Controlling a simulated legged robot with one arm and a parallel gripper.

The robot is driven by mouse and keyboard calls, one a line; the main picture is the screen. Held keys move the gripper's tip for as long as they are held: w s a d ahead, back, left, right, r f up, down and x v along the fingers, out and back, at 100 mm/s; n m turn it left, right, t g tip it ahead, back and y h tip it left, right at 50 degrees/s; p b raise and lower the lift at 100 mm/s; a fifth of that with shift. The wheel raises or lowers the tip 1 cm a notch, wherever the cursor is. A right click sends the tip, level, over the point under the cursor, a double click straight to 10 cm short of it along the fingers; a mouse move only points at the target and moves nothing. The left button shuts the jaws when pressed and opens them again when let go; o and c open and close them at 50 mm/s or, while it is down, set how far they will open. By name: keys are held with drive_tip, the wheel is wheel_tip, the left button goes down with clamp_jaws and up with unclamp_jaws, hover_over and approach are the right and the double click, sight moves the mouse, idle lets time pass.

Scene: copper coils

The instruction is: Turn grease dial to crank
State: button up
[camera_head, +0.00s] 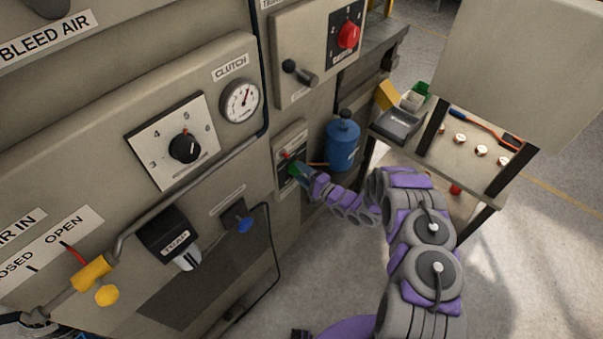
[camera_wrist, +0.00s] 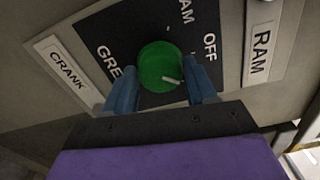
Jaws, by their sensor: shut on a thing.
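The grease dial (camera_wrist: 160,64) is a round green knob on a black plate (camera_wrist: 112,22). A white mark on it points to the right in the wrist view, toward the right finger. My gripper (camera_wrist: 163,76) has one blue finger on each side of the dial and is shut on it. A white CRANK label (camera_wrist: 62,62) is on the left. A RAM label (camera_wrist: 262,54) is on the right, and OFF is printed on the plate near it. Part of the plate's lettering is hidden. In the head view the green dial (camera_head: 293,169) is small, with my gripper (camera_head: 302,173) at it.
A blue bottle (camera_head: 342,145) stands just right of the dial's panel. A lever with a black knob (camera_head: 300,72) and a red dial (camera_head: 348,35) are above. A table (camera_head: 462,158) with a grey tray and copper pieces is to the right.

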drive_tip(key=shift+d+f+m, duration=0.1)
drive_tip(key=shift+m, duration=1)
drive_tip(key=shift+d+f+m, duration=0.1)
drive_tip(key=shift+m, duration=1)
drive_tip(key=o, duration=1)
drive_tip(key=shift+w+a, duration=0.1)
drive_tip(key=shift+o, duration=0.2)
drive_tip(key=shift+r, duration=0.1)
drive_tip(key=v, duration=1.7)
drive_tip(key=shift+p, duration=0.45)
